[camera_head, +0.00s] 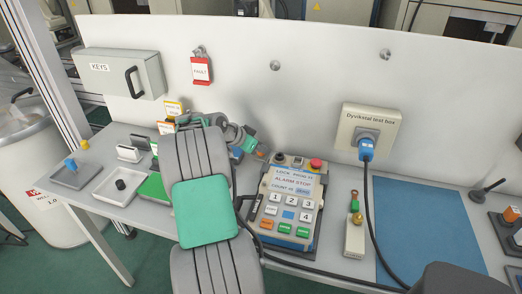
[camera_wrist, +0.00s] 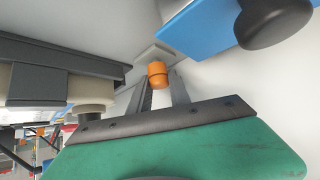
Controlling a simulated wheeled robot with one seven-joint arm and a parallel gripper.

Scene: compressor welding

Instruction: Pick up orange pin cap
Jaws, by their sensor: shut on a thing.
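The orange pin cap (camera_wrist: 157,70) is a small ribbed cylinder. In the wrist view it sits between the two grey fingertips of my gripper (camera_wrist: 157,84), which is shut on it. In the head view my gripper (camera_head: 254,150) is behind my arm, left of the control pendant and close to the white back panel. A small orange spot at its tip is the cap (camera_head: 261,155). My arm hides part of the table there, and I cannot tell from the head view how high the cap is held.
The control pendant (camera_head: 287,208) stands right of my arm. A grey tray (camera_head: 92,181) and a white tray (camera_head: 106,193) lie at left. The test box (camera_head: 352,130) has a blue plug whose cable crosses the blue mat (camera_head: 430,225). A key box (camera_head: 143,75) hangs on the panel.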

